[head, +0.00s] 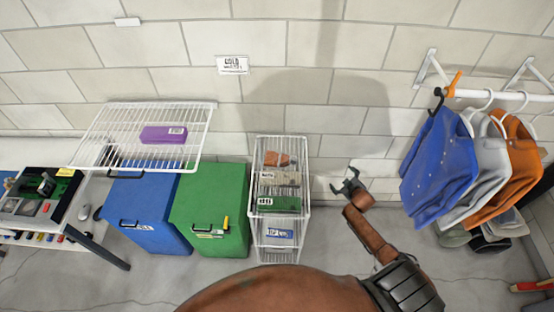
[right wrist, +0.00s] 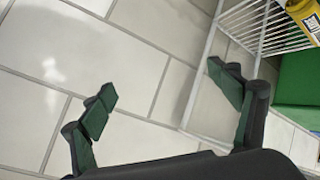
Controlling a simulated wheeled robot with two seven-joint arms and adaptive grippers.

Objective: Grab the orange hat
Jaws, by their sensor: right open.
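No hat in orange is clearly recognisable. An orange garment (head: 512,160) hangs at the right on the wall rail, beside a grey-white garment (head: 478,165) and a blue garment (head: 438,165). A small orange piece (head: 453,86) sits at the rail's left end; I cannot tell what it is. My right gripper (head: 350,187) is open and empty, left of the garments and right of the wire rack. In the right wrist view its fingers (right wrist: 160,84) are spread with nothing between them. My left gripper is not in view.
A white wire rack (head: 258,222) with several packs stands left of my right gripper. Green (head: 212,205) and blue (head: 140,218) bins stand farther left, under a wire shelf (head: 110,122) holding a purple box (head: 163,134). Dark and greyish items lie below the garments.

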